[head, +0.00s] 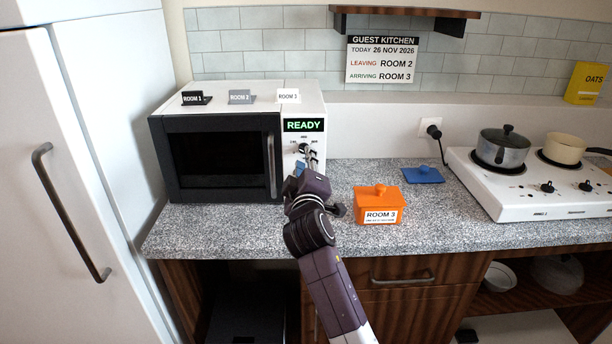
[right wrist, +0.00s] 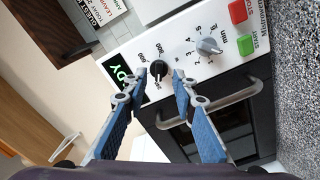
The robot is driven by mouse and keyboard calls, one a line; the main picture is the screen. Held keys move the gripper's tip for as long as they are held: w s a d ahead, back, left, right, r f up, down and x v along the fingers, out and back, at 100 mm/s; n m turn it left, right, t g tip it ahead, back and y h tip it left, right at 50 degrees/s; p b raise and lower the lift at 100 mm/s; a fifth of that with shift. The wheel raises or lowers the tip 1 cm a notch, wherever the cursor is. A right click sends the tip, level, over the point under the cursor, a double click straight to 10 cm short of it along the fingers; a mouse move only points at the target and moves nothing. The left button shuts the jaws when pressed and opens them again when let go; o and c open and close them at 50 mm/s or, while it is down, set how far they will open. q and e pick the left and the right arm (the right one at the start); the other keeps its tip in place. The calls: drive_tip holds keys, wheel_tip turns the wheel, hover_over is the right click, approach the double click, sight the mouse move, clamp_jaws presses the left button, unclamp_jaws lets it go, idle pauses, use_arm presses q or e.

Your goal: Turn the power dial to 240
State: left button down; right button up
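The white microwave (head: 300,105) stands on the counter, its display (head: 303,125) reading READY. In the right wrist view, the black power dial (right wrist: 158,69) sits beside the green-lit display, with small numbers around it; its exact setting is too small to read. My right gripper (right wrist: 159,75) is at the panel, its two blue-padded fingers on either side of this dial. The fingertips are apart, with small gaps seeming to show beside the dial. In the head view my right gripper (head: 303,160) covers much of the control panel. My left gripper is not in view.
A grey minute dial (right wrist: 209,46), a red button (right wrist: 238,11) and a green START button (right wrist: 245,45) share the panel. The microwave door handle (head: 271,165) is close by. An orange lidded box (head: 378,207) and a blue lid (head: 423,175) lie to the right.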

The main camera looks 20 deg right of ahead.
drive_tip(key=v, duration=0.8)
drive_tip(key=shift+s, duration=0.2)
